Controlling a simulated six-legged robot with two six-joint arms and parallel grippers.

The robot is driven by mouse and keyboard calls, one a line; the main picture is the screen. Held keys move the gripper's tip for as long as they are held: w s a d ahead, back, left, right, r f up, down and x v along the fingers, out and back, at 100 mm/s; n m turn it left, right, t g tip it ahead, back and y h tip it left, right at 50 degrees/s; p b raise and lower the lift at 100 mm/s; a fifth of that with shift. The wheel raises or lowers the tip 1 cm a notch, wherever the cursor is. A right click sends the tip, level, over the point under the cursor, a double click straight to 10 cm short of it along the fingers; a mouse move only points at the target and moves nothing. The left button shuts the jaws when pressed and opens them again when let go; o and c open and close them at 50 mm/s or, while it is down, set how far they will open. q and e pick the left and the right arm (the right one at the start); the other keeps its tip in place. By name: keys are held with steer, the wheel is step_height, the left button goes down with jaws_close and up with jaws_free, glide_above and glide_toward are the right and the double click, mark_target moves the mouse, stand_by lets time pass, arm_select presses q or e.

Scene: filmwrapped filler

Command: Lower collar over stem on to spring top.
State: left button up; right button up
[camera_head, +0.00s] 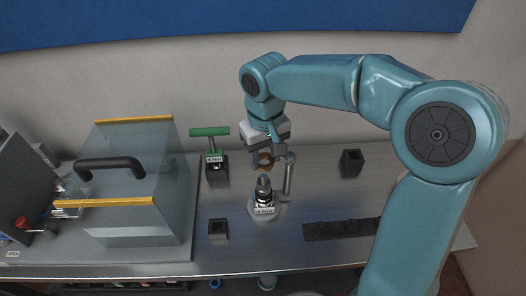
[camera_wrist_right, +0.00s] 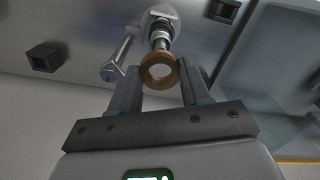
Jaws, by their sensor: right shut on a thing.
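My right gripper (camera_head: 265,161) is shut on a brass-coloured ring, the collar (camera_wrist_right: 159,71), which shows between its two fingers in the right wrist view. The collar (camera_head: 265,160) is held a little above the stem (camera_head: 263,183) in the head view. The stem stands upright on a light round base with a label (camera_head: 264,210). In the right wrist view the stem (camera_wrist_right: 160,40) shows just beyond the collar, and the two look apart. The spring is too small to make out clearly. My left gripper is not in view.
A grey post (camera_head: 289,175) stands close right of the stem. Small dark square holders (camera_head: 351,161) (camera_head: 218,229) and a dark strip (camera_head: 340,229) are nearby. A clear hood (camera_head: 140,180) fills the left.

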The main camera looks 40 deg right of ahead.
steer(key=f, duration=0.1)
steer(key=f+b, duration=0.1)
steer(key=shift+w+d+f, duration=0.1)
steer(key=shift+w+f, duration=0.1)
steer(key=shift+f, duration=0.15)
steer(key=shift+f+b, duration=0.35)
steer(key=shift+b, duration=0.15)
steer(key=shift+s+f, duration=0.1)
steer(key=shift+f, duration=0.1)
stand_by(0.7)
